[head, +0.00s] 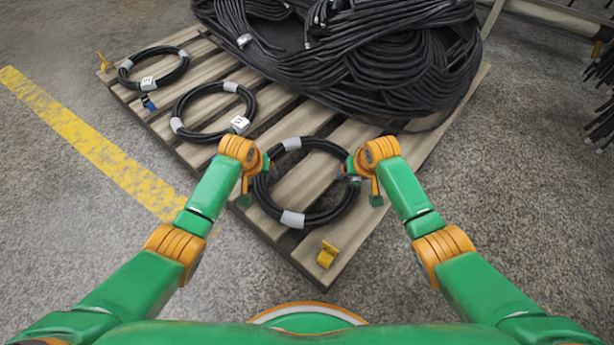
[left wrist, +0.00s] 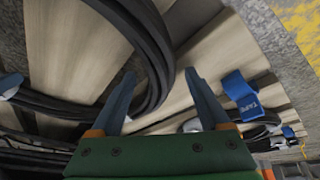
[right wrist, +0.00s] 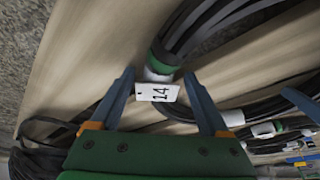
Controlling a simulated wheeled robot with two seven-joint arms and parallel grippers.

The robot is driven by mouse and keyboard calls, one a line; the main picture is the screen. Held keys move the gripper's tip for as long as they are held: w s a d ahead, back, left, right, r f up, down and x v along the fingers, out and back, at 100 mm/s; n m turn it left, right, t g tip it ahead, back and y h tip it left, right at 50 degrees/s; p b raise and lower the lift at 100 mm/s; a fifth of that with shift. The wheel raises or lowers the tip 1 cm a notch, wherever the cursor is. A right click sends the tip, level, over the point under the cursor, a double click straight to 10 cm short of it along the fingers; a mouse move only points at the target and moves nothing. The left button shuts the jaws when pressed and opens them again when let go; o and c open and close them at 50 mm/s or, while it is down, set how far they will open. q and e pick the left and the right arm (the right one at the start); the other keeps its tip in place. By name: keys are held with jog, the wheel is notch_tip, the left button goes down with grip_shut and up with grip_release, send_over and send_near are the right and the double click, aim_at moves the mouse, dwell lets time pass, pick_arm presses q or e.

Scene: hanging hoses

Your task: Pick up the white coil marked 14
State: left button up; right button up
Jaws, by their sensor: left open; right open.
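The coil marked 14 (head: 325,217) is a black hose ring with white tape bands, lying on the near end of the pallet. Its white tag (right wrist: 157,92) reads 14 in the right wrist view, beside a green and white band. My left gripper (head: 262,168) is open at the coil's left side; in the left wrist view the black hose (left wrist: 150,50) runs down to between its fingers. My right gripper (head: 347,168) is open at the coil's right side. In the right wrist view its fingertips (right wrist: 158,74) lie either side of the banded hose and tag. Contact cannot be told.
The wooden pallet (head: 285,240) also holds a middle coil (head: 188,100), a far left coil (head: 178,74) and a large black hose heap (head: 400,60). A yellow tag (head: 327,255) lies at the pallet's near edge. A blue tape piece (left wrist: 240,90) lies beside the left gripper.

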pick_arm(q)
grip_shut()
pick_arm(e)
grip_shut()
dwell(1.0)
